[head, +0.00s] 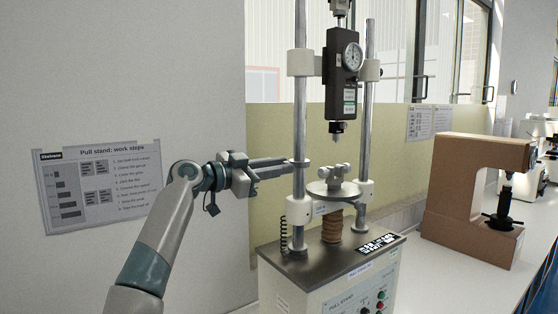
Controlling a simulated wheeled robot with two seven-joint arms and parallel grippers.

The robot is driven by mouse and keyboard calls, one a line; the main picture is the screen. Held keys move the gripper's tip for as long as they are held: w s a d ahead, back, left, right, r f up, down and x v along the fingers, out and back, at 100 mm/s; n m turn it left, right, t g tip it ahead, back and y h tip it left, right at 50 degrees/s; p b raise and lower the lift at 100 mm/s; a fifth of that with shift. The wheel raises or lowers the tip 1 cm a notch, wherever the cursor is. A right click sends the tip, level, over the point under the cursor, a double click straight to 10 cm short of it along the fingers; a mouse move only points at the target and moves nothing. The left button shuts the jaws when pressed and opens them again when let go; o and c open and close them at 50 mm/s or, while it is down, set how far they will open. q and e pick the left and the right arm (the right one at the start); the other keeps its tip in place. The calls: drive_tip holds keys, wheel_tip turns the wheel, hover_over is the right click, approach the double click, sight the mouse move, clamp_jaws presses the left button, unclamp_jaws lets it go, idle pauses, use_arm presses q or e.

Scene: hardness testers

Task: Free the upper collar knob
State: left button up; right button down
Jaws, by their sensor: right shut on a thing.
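The pull stand (330,255) has two upright steel posts. My right gripper (298,163) reaches in from the left, level, with its long fingers closed at the left post (300,120). A small collar (305,162) shows on the post at the fingertips. The fingers are shut on its knob, which they largely hide. White clamp blocks sit higher on the posts, at the left (300,63) and right (370,70). A black force gauge (343,85) with a round dial hangs between the posts. My left gripper is not in view.
A round plate (333,189) with a small fixture (335,175) stands below the gauge, above a brown bellows (332,228). A coil spring (284,235) hangs beside the left post. A brown C-shaped tester (465,190) stands right on the white bench. A work-steps sign (100,180) is on the wall.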

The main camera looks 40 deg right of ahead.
drive_tip(key=n+p, duration=0.2)
drive_tip(key=shift+r+n, duration=0.25)
drive_tip(key=shift+n, duration=0.15)
drive_tip(key=shift+f+n+p, duration=0.2)
drive_tip(key=shift+n+p, duration=0.9)
drive_tip(key=shift+n, duration=0.1)
drive_tip(key=c, duration=1.7)
unclamp_jaws()
drive_tip(key=shift+o, duration=0.2)
drive_tip(key=shift+a, duration=0.15)
